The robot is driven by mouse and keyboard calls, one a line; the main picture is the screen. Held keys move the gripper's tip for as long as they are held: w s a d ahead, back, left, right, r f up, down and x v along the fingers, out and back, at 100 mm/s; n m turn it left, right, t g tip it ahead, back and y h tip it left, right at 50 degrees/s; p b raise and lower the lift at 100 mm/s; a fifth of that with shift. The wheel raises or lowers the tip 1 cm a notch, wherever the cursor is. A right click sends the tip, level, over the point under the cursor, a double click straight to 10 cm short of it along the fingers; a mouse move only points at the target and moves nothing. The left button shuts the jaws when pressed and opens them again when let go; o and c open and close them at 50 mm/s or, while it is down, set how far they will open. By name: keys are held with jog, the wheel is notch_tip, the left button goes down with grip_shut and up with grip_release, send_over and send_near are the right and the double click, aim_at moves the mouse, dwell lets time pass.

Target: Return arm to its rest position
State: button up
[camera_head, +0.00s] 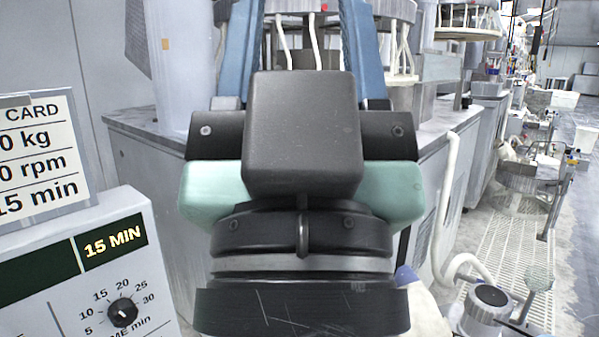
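A large jointed body fills the middle of the head view and looks like my own arm (303,135). It has a black box-shaped housing, teal pads on both sides, and stacked black and grey round sections below. Two blue bars rise behind the housing to the top edge of the picture. No fingertips of my gripper show, so I cannot see whether it is open or shut or holds anything. The arm hides much of what lies straight ahead.
A white control panel (160,268) with a knob (123,312) and a "15 MIN" label is at lower left, below a printed card (40,150). Grey machine cabinets (155,185) stand behind. A white hose (447,200) and a round-topped device (490,296) are right. Floor (578,240) shows at far right.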

notch_tip(320, 180, up, 34)
jog(key=p, duration=3.1)
jog(key=shift+p, duration=0.35)
jog(key=shift+a+f, duration=0.1)
jog(key=shift+a, duration=0.05)
